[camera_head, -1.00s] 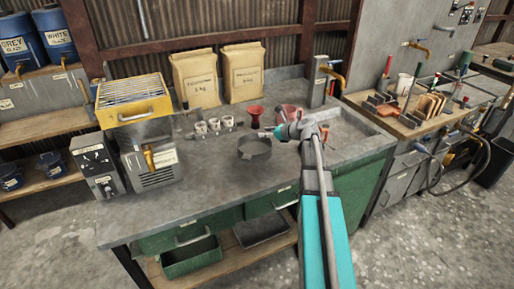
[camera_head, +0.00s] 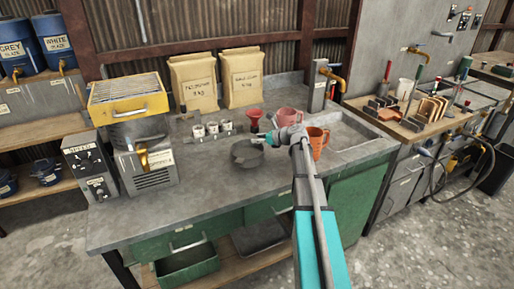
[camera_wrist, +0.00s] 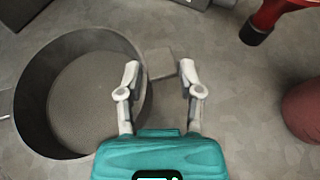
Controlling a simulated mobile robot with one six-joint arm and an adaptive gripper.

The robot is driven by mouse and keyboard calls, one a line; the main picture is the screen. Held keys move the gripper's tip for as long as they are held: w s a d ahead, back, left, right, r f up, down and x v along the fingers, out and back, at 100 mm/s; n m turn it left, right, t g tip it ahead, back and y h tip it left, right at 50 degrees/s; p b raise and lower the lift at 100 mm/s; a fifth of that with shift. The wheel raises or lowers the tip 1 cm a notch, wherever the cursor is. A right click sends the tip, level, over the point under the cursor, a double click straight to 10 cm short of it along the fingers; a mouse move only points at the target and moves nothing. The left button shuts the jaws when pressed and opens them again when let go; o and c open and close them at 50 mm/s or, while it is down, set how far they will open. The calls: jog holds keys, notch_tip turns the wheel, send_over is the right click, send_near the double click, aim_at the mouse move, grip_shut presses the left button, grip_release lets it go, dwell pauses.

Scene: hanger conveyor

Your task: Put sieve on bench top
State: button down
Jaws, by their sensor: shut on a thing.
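The sieve is a dark grey round pan (camera_head: 246,154) at the middle of the grey bench top (camera_head: 215,190). I cannot tell whether it rests on the surface or hangs just above it. In the wrist view the sieve (camera_wrist: 141,115) fills the left side, with a short flat grey tab (camera_wrist: 163,62) on its right. My gripper (camera_head: 268,139) reaches in from the right at the sieve's edge.
White-topped cups (camera_head: 212,128) stand behind the sieve. Paper bags (camera_head: 243,80) stand at the back, a yellow-topped machine (camera_head: 128,107) at left. The front bench top is clear.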

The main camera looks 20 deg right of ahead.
aim_at(258, 146)
jog(key=shift+w+f+b, duration=0.55)
jog(key=shift+f+b, duration=0.2)
jog(key=shift+s+f+b, duration=0.1)
jog(key=shift+f+b, duration=1.2)
jog(key=shift+c, duration=1.3)
grip_release()
jog(key=p+v, duration=0.4)
jog(key=v, duration=0.6)
jog(key=shift+s+d+r, duration=0.15)
jog(key=shift+s+r, duration=0.05)
jog(key=shift+r, duration=0.05)
jog(key=shift+s+d+r+p, duration=0.2)
jog(key=shift+s+d+p, duration=0.2)
jog(key=shift+s, duration=0.15)
